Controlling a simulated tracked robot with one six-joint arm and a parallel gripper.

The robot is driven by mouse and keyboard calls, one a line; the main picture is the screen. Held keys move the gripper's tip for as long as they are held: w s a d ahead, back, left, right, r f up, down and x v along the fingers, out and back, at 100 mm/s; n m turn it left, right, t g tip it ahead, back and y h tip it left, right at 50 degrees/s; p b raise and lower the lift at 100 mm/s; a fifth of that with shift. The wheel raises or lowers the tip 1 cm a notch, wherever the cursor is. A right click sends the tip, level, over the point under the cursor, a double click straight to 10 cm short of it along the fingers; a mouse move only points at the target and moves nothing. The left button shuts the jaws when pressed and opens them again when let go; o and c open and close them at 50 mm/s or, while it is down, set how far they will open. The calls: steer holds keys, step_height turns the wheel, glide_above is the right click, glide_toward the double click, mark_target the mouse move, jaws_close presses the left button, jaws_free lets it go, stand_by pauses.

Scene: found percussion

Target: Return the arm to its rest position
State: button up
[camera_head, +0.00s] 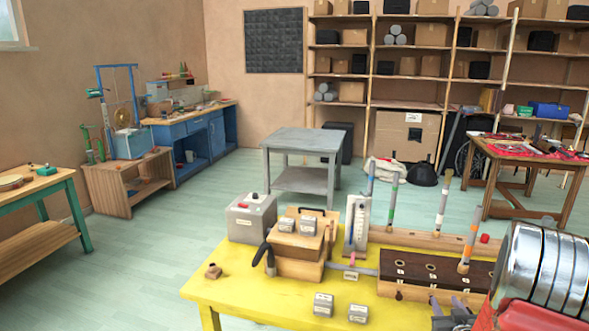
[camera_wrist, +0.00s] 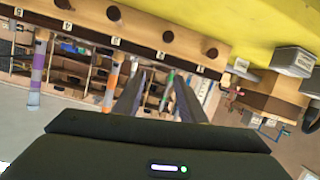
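My arm, red with a large silver cylindrical joint, fills the lower right corner of the head view. In the wrist view my gripper (camera_wrist: 158,98) shows two dark fingers with a gap between them, and I see nothing held. The fingers point towards a wooden rack (camera_wrist: 170,40) with dark round holes and numbered labels. In the head view the yellow table (camera_head: 245,285) stands in front of me, with a dark-topped wooden box (camera_head: 425,271) close to the arm.
Coloured-band tubes stand upright along a wooden rail, one with an orange band (camera_head: 469,245). A grey box (camera_head: 250,218), wooden blocks (camera_head: 297,245) and small grey blocks (camera_head: 324,305) lie on the yellow table. A grey table (camera_head: 300,140) stands beyond, with open floor to the left.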

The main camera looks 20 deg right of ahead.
steer(key=a+r+n+g+y, duration=0.1)
steer(key=a+r+g, duration=0.1)
steer(key=a+r, duration=0.75)
steer(key=a+r+g+y, duration=0.15)
steer(key=a+r, duration=0.35)
steer(key=a, duration=0.9)
steer(key=s+a+r+n+g+y, duration=0.1)
steer(key=s+a+r+g+y, duration=0.1)
steer(key=s+a, duration=0.7)
steer(key=s+a+r+n+g+y, duration=0.1)
steer(key=s+a+r+y, duration=0.1)
steer(key=s+a, duration=0.8)
steer(key=shift+s+a+n+g, duration=0.25)
steer(key=shift+a+n+g, duration=0.1)
steer(key=shift+a, duration=0.85)
